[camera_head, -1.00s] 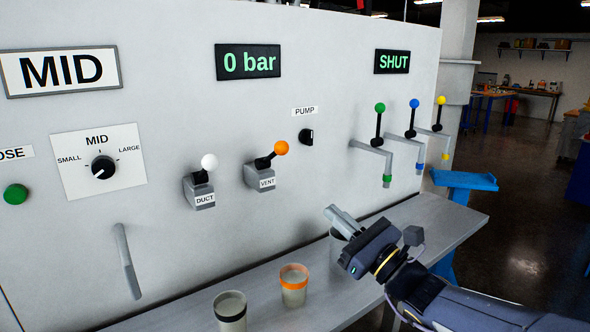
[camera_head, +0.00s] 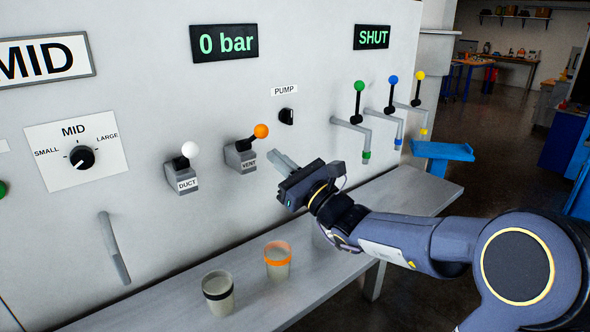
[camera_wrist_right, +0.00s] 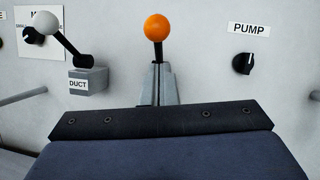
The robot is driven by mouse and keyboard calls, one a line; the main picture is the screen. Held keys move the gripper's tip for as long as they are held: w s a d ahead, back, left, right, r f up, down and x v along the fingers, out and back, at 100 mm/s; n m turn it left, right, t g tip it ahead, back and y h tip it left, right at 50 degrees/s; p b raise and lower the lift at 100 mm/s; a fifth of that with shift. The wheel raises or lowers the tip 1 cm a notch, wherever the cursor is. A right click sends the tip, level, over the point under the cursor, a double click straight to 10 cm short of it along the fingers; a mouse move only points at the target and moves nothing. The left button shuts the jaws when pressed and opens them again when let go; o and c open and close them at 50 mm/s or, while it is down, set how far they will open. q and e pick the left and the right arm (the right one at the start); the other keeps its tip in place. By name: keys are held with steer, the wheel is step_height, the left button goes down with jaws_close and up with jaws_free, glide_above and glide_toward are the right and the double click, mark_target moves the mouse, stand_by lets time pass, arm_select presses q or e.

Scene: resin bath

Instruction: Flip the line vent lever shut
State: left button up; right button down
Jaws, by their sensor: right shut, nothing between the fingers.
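The vent lever has an orange ball (camera_head: 261,131) on a short black stem, on a grey box labelled VENT (camera_head: 241,157) on the white panel. In the head view the stem leans up and to the right. My right gripper (camera_head: 275,155) is shut and empty, its fingertips just right of and below the orange ball, close to the box. In the right wrist view the orange ball (camera_wrist_right: 157,27) stands above the fingertips (camera_wrist_right: 157,72), which hide the vent box. Whether the fingers touch the lever I cannot tell. My left gripper is not in view.
The white-ball DUCT lever (camera_head: 189,150) stands left of the vent. The PUMP knob (camera_head: 287,116) is above right. Several coloured tap levers are at right.

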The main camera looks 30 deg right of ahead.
mark_target(268, 132)
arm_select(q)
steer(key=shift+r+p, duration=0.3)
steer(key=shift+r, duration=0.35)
arm_select(e)
steer(key=shift+w+a+r, duration=0.15)
steer(key=shift+w+r, duration=0.05)
steer(key=shift+r, duration=0.35)
steer(key=shift+w+a+r, duration=0.1)
steer(key=shift+w+r, duration=0.05)
steer(key=shift+r, duration=0.4)
